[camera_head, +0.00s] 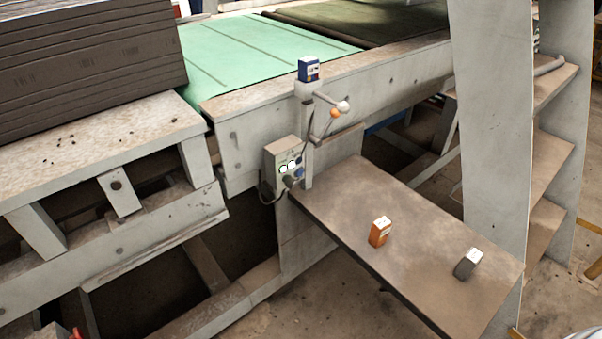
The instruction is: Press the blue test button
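A small grey control box (283,160) is fixed to the side of the machine frame, left of a short post. Its face carries several small buttons, some whitish with green. A small bluish button (299,173) sits low on the right of the face, with a dark round knob beside it. The buttons are too small to read any labels.
A brown side table (350,210) stands right of the control box. An orange box (380,231) and a grey box (467,263) stand on it. A blue box (308,69) tops the post, near a lever with an orange part (334,112). Grey steps (545,185) stand at the right.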

